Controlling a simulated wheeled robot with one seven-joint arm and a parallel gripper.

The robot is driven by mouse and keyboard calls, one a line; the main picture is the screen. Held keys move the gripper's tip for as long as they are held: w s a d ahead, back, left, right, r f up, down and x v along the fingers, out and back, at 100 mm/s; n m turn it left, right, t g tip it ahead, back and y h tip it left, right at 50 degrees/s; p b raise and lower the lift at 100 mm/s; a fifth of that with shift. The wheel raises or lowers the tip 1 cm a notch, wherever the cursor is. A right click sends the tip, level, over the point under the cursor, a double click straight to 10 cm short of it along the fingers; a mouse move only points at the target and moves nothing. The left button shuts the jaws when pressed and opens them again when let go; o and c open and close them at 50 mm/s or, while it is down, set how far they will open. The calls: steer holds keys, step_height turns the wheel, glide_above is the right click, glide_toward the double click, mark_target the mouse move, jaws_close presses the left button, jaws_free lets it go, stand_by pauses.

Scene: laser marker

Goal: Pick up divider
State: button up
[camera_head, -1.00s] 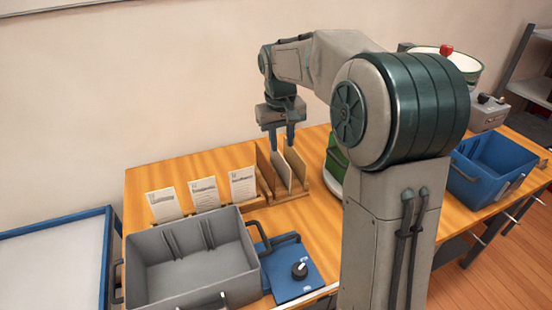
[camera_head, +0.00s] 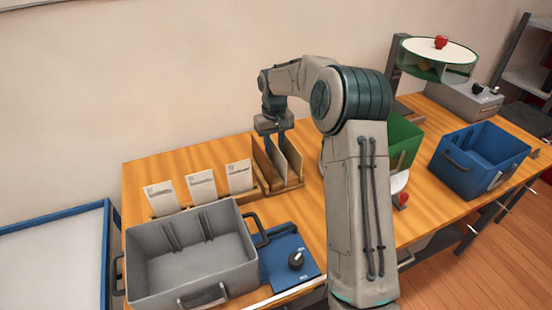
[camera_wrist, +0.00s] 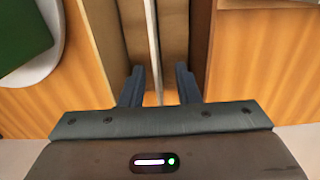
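A wooden rack (camera_head: 283,190) on the table holds upright panels: a brown one on the left (camera_head: 262,166), a thin grey one in the middle (camera_head: 280,165) and a tan one on the right (camera_head: 294,160). I take these to be dividers. My gripper (camera_head: 275,145) points down at the top of the rack. In the wrist view my gripper (camera_wrist: 159,88) is open, with a finger on each side of a thin pale panel edge (camera_wrist: 152,45). Gaps show between that panel and both fingers. The panel's lower part is hidden.
Several white cards (camera_head: 201,187) stand left of the rack. A green bin (camera_head: 403,140) and blue bin (camera_head: 480,158) are at right.

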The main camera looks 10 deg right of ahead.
mark_target(275, 157)
steer(key=shift+d+f+p, duration=0.15)
steer(key=shift+f+p, duration=0.55)
steer(key=shift+f, duration=2.2)
jaws_close()
